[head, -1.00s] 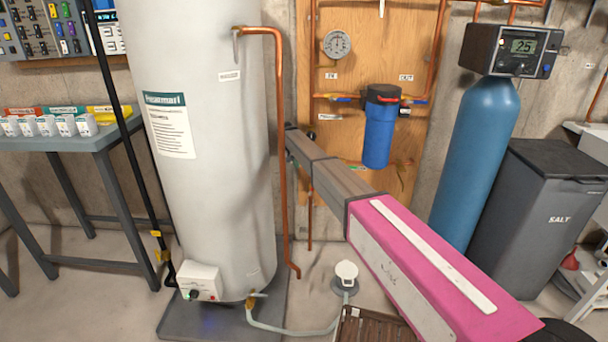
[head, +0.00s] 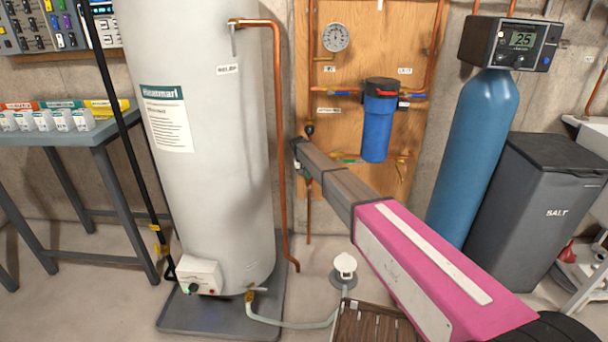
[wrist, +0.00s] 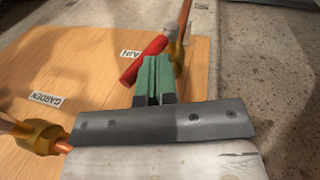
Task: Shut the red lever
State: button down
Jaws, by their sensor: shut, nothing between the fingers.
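The red lever (wrist: 148,58) shows in the wrist view as a red handle running diagonally from a brass valve (wrist: 177,46) on a copper pipe. It lies just beyond my fingertips, partly behind them. My gripper (wrist: 154,66) is shut and empty, its green fingers together. The fingertips overlap the lever in the picture; I cannot tell whether they touch it. In the head view my gripper (head: 296,152) is at the left edge of the wooden board (head: 365,30), by the vertical copper pipe. I cannot make out the red lever there.
A white tank (head: 205,200) with a copper pipe (head: 278,120) stands close left of my gripper. A blue filter (head: 378,130) and a gauge (head: 336,38) are on the board. In the wrist view a label reading GARDEN (wrist: 46,99) sits beside another brass fitting (wrist: 38,138).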

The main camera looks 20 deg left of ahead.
jog(key=shift+d, duration=0.1)
dwell(0.3)
jog(key=shift+w+d+y, duration=0.1)
jog(key=shift+d+y, duration=0.15)
jog(key=shift+y, duration=0.05)
jog(key=shift+d+y, duration=0.2)
jog(key=shift+y, duration=0.1)
jog(key=shift+w+d+g+y, duration=0.15)
jog(key=shift+d+g+y, duration=0.15)
jog(key=shift+d+y, duration=0.3)
jog(key=w+d+f+y, duration=0.1)
jog(key=d+f+y, duration=0.1)
jog(key=d, duration=0.3)
jog(key=shift+w+d+f, duration=0.2)
jog(key=shift+f, duration=0.7)
